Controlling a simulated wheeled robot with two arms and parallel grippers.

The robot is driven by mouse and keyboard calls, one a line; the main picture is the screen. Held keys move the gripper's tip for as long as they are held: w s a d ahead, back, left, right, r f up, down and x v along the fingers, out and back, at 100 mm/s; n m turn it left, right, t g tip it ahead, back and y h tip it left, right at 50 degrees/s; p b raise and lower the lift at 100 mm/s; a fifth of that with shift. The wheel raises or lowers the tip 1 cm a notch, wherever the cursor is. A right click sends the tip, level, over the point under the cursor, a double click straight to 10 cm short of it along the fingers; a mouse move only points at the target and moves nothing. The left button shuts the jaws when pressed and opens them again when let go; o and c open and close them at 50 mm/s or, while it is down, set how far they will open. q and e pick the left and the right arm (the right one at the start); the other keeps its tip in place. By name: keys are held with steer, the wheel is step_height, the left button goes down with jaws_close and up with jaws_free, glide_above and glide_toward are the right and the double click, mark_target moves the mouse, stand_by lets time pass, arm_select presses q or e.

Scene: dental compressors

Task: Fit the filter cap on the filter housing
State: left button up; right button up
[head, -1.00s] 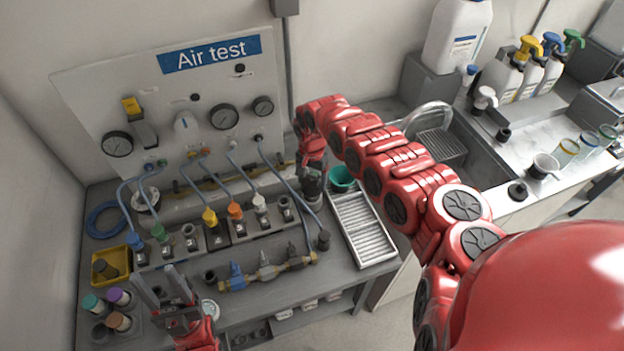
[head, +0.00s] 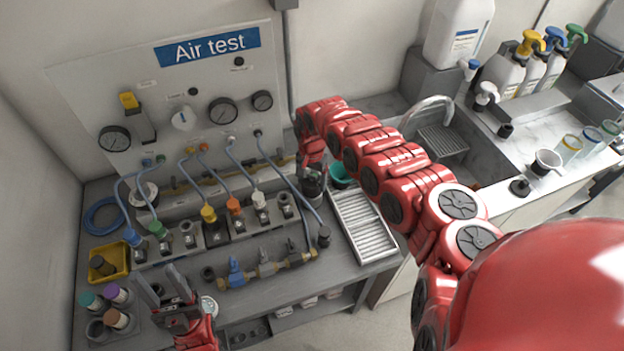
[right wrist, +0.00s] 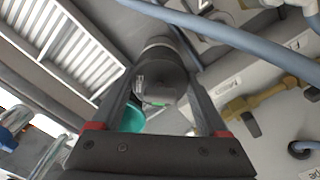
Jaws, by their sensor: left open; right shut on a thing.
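The dark grey filter cap (right wrist: 160,82), a round piece with a small green mark, sits between the fingers of my right gripper (right wrist: 158,60), which is shut on it. In the head view my right gripper (head: 313,172) is at the back right of the bench, over a dark cylindrical body (head: 314,186) that looks like the filter housing. A paler grey rim shows just beyond the cap in the right wrist view. I cannot tell whether cap and housing touch. My left gripper (head: 166,290) is open and empty above the front left of the bench.
A teal cup (head: 341,175) and a ribbed white tray (head: 362,226) stand right of the right gripper. Blue hoses run from the Air test panel (head: 170,90) to a row of fittings. A brass manifold (head: 265,270) lies in front, and a yellow tray (head: 108,263) at left.

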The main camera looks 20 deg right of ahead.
steer(key=shift+f+b, duration=0.35)
steer(key=shift+f, duration=0.35)
steer(key=o, duration=1.3)
steer(key=shift+r, duration=0.1)
steer(key=shift+r, duration=0.1)
step_height(320, 180, up, 17)
steer(key=b, duration=0.4)
steer(key=shift+r, duration=0.1)
